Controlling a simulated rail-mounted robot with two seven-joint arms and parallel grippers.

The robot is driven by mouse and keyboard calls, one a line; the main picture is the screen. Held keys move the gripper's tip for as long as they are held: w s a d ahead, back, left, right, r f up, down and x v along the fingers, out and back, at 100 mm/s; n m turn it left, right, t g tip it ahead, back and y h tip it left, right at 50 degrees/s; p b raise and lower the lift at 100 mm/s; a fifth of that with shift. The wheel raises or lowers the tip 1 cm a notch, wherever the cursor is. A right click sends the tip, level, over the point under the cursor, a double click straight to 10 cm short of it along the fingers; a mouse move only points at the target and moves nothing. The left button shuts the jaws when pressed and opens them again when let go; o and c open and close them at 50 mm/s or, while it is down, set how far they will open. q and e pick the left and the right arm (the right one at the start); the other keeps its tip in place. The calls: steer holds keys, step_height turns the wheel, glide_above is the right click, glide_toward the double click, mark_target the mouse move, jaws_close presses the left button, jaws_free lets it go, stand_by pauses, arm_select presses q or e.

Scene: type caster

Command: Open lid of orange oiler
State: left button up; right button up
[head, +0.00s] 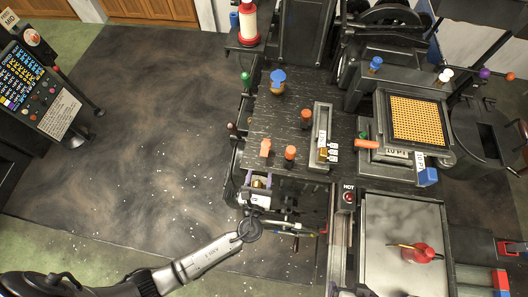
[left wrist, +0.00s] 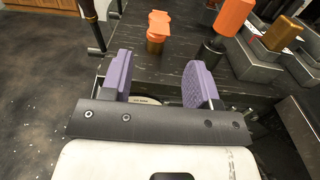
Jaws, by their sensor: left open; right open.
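The small orange-topped item that looks like the orange oiler (head: 265,147) stands on the dark machine table, near its front left edge. In the left wrist view the orange oiler (left wrist: 158,28) shows a lobed orange top over a brass-coloured base; its lid looks closed. My left gripper (head: 262,180) is just in front of that table edge, nearer to me than the oiler. In the left wrist view its purple fingers (left wrist: 158,82) are spread apart with nothing between them, and the oiler is beyond the fingertips, apart from them. My right gripper is not in view.
An orange-capped knob on a black stem (head: 291,153) stands close right of the oiler, also in the left wrist view (left wrist: 235,18). A metal block (head: 321,135) is further right. A blue-topped oiler (head: 278,80) stands behind. The floor to the left is clear.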

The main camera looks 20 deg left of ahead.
mark_target(265, 148)
arm_select(q)
steer(key=x, duration=0.8)
steer(key=shift+w+a, duration=0.1)
steer(key=shift+w, duration=0.3)
arm_select(e)
steer(key=shift+d+r, duration=0.15)
steer(key=shift+r, duration=0.1)
